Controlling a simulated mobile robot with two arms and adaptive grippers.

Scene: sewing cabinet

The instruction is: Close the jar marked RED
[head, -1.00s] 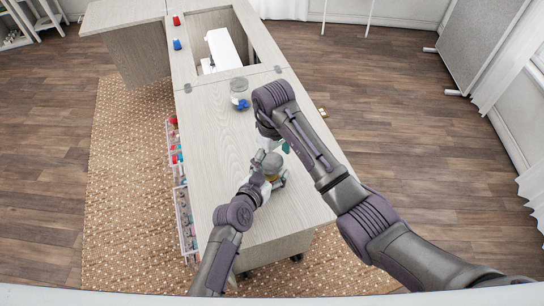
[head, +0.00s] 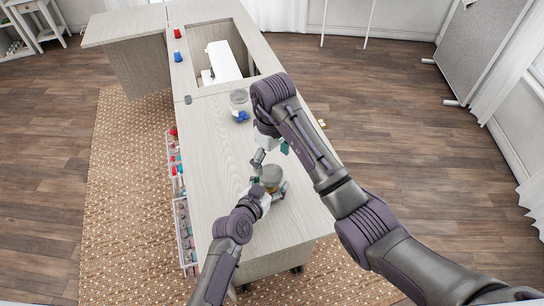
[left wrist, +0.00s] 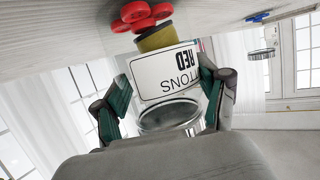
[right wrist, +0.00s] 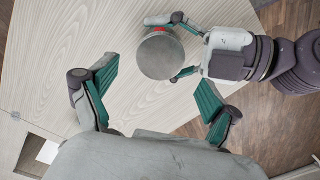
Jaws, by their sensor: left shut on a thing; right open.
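The glass jar labelled RED (left wrist: 165,75) shows in the left wrist view with its lettering inverted. Red pieces (left wrist: 140,15) and a yellowish band lie beyond the label at its table end. The jar also shows in the head view (head: 271,173). My left gripper (head: 268,189) is shut on it, with a finger on each side. In the right wrist view the jar's round grey top (right wrist: 160,55) faces me; I cannot tell whether that is a lid. My right gripper (right wrist: 155,75) is open and empty; the jar top shows beyond its fingers.
Another clear jar (head: 239,99) with blue pieces stands farther up the table (head: 225,150). A red item (head: 177,33) and a blue item (head: 178,57) lie by the white sewing machine (head: 222,62). Racks of coloured items (head: 184,235) hang on the left edge.

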